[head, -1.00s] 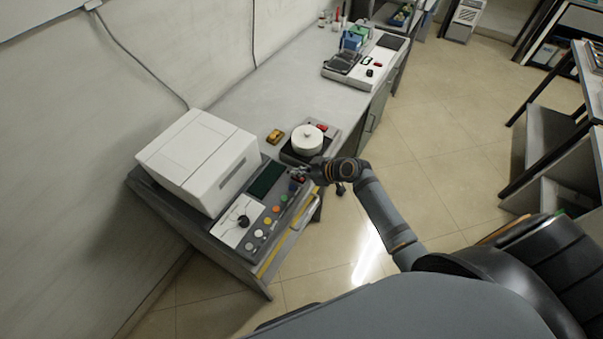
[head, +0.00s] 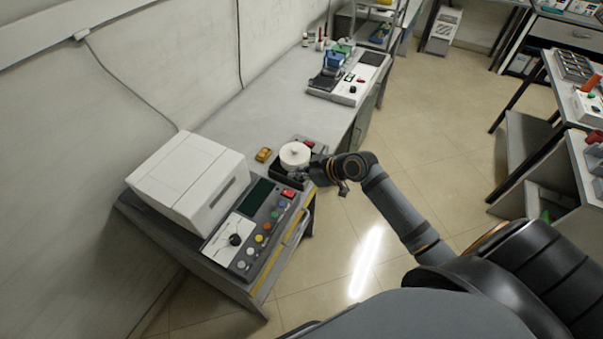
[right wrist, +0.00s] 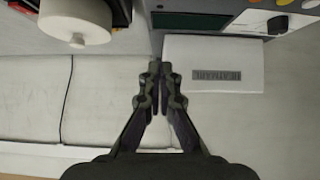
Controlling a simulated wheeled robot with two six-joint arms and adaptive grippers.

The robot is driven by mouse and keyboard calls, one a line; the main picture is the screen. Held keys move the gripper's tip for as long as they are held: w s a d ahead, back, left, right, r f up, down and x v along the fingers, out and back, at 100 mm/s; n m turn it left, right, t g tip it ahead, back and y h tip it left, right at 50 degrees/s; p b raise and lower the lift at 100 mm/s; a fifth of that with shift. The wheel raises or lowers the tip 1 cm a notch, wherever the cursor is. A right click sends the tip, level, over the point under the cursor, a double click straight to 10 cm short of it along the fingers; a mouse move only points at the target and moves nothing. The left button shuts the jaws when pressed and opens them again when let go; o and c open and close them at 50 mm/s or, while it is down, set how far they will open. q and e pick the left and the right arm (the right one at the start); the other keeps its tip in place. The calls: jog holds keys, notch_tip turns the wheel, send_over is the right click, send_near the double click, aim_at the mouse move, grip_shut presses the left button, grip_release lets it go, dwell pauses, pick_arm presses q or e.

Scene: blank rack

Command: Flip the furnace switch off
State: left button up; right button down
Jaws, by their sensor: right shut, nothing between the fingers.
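The furnace is a white box (head: 190,175) with a grey control panel (head: 246,228) in front of it, at the left of the head view. A red switch (head: 289,193) sits at the panel's far right corner, past a row of coloured buttons. I cannot tell which way it is set. My right gripper (head: 307,175) is just beyond the switch, apart from it, near the hot plate. In the right wrist view its fingertips (right wrist: 160,72) are together and empty. The furnace box (right wrist: 205,50) and part of its panel (right wrist: 260,21) show there too. My left gripper is not in view.
A white round pot (head: 295,154) stands on a dark hot plate close beside my right gripper. A small yellow object (head: 263,154) lies behind it on the bench (head: 255,112). Another device (head: 350,88) stands farther back. The floor right of the bench is clear.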

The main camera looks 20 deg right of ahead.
jog(key=shift+s+d+r, duration=0.25)
jog(key=shift+s+r, duration=0.1)
jog(key=shift+r, duration=0.25)
jog(key=shift+s+d+r, duration=0.25)
jog(key=shift+s+r, duration=0.1)
jog(key=shift+r, duration=0.2)
jog(key=shift+w+d+f, duration=0.1)
